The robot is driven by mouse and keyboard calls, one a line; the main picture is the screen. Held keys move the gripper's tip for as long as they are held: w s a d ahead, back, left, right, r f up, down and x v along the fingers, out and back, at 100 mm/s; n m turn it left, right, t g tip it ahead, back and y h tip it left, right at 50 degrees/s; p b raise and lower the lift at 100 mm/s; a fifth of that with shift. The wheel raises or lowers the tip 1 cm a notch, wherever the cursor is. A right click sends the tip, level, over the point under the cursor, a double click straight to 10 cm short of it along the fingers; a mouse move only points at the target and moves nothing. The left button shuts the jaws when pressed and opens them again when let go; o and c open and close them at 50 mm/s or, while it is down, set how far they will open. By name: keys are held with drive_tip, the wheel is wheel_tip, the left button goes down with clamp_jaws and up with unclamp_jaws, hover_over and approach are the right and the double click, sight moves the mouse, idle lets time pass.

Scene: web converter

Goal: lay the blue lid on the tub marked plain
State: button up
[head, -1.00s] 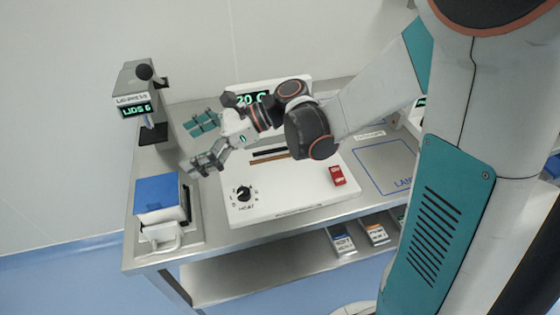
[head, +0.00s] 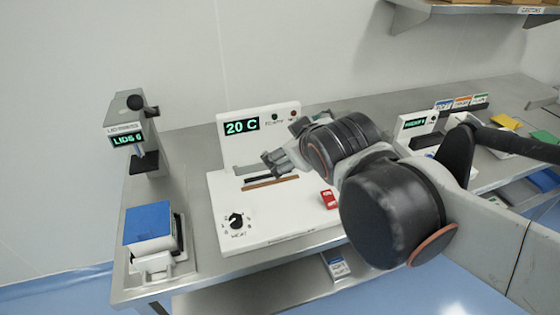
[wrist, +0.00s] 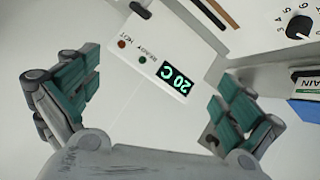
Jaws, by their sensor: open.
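A white tub (head: 150,243) stands on a small stand at the left end of the steel bench. A flat blue lid (head: 148,221) covers its top and looks level. The tub shows at the right edge of the wrist view with a label (wrist: 305,84) whose visible end reads "AIN"; blue (wrist: 305,113) lies beside that label. My gripper (head: 272,160) is over the white heater, right of and apart from the tub. In the wrist view my gripper (wrist: 150,105) has its teal-padded fingers wide apart, with nothing between them.
The white heater (head: 275,220) has a "20 C" display, a dial and a red switch. A lid press (head: 130,140) reading "LIDS 6" stands behind the tub. A second display unit (head: 415,125) and coloured items stand at right. A shelf (head: 450,15) hangs above.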

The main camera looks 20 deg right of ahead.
drive_tip(key=s+a+f+m+g+y, duration=0.2)
drive_tip(key=s+a+f+m+g, duration=0.1)
drive_tip(key=s+f, duration=0.3)
drive_tip(key=shift+s+a+m+g, duration=0.3)
drive_tip(key=shift+s+a+g, duration=0.15)
drive_tip(key=shift+s, duration=0.8)
